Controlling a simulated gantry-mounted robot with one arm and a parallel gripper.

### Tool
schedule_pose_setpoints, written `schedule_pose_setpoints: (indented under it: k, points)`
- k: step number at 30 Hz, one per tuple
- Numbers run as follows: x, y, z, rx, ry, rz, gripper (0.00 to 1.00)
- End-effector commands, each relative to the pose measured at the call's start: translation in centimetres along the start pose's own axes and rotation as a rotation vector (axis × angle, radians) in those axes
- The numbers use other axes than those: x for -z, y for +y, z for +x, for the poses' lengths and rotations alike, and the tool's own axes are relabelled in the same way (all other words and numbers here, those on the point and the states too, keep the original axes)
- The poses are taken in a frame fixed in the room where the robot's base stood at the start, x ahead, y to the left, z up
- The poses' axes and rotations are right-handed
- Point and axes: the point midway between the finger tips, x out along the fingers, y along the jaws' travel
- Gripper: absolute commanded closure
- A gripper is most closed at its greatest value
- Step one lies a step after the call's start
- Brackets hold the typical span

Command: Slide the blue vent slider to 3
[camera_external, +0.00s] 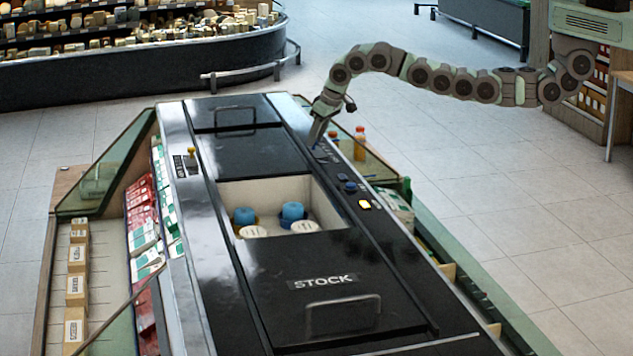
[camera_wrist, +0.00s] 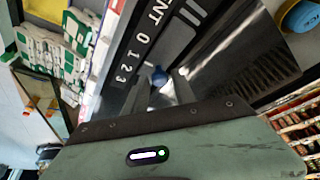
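The blue vent slider (camera_wrist: 158,76) is a small round blue knob on the dark panel in the wrist view. It stands beside a white printed scale (camera_wrist: 131,60) reading 0, 1, 2, 3 under a partly cut-off word ending in "ENT". The knob is around the 1-to-2 part of the scale; the exact mark is unclear. My gripper (camera_wrist: 162,86) is open, its two fingers on either side of the knob; contact cannot be told. In the external view my gripper (camera_external: 315,138) reaches down to the panel's far right part and hides the slider.
Other controls, including a dark blue knob (camera_external: 350,187) and a lit yellow button (camera_external: 365,204), lie nearer along the panel. An open bin (camera_external: 245,189) with blue and white items lies to the left.

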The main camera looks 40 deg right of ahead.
Motion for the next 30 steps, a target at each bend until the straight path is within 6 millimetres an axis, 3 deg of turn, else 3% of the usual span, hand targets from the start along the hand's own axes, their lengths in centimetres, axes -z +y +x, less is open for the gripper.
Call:
schedule_pose_setpoints:
  k: [11, 30]
  points:
    - [0.01, 0.00, -0.01, 0.000, 0.000, 0.000, 1.00]
    - [0.03, 0.01, -0.03, 0.000, 0.001, 0.000, 1.00]
